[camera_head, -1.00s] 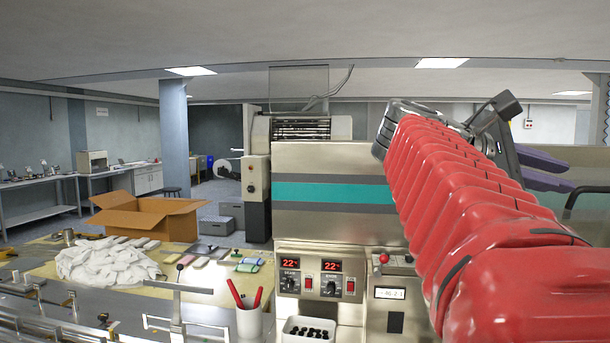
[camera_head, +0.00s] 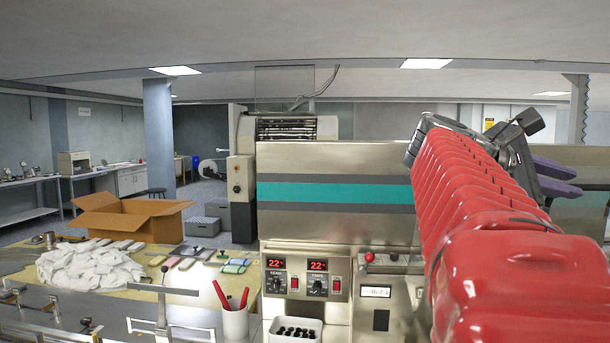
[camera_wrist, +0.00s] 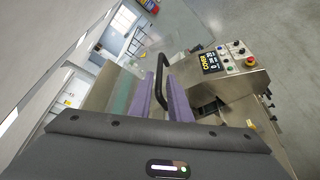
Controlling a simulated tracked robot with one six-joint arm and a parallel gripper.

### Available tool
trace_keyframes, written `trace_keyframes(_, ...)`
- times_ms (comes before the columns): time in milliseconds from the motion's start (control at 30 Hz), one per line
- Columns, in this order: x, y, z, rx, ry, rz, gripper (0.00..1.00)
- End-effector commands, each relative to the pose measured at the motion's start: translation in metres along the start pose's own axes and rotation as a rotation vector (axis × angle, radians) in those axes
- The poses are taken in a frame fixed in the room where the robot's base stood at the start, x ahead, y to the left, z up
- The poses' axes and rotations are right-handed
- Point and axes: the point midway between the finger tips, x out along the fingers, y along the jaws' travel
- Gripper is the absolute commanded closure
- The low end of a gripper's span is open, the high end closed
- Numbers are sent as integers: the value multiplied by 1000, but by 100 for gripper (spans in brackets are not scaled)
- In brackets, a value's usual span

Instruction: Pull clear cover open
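A black bar handle (camera_wrist: 160,84) shows in the wrist view, lying in the picture between my two purple fingers. In the head view only a dark bit of it shows at the right edge, to the right of my fingertips. The clear cover is see-through and I cannot make out its edges for certain. My gripper (camera_head: 566,180), also in the wrist view (camera_wrist: 164,88), is open, with a gap between the fingers. Nothing is clearly held, and I cannot tell whether the fingers touch the handle.
The steel machine body with a teal stripe (camera_head: 335,193) stands in front, left of my red arm. A control panel (camera_wrist: 222,62) with buttons is right of the gripper.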

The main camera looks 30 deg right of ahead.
Motion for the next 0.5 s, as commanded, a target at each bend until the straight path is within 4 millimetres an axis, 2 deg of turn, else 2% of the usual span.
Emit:
trace_keyframes(300, 41, -1, 1, 0, -2, -3, 83)
trace_keyframes(500, 60, -1, 1, 1, -3, -3, 83)
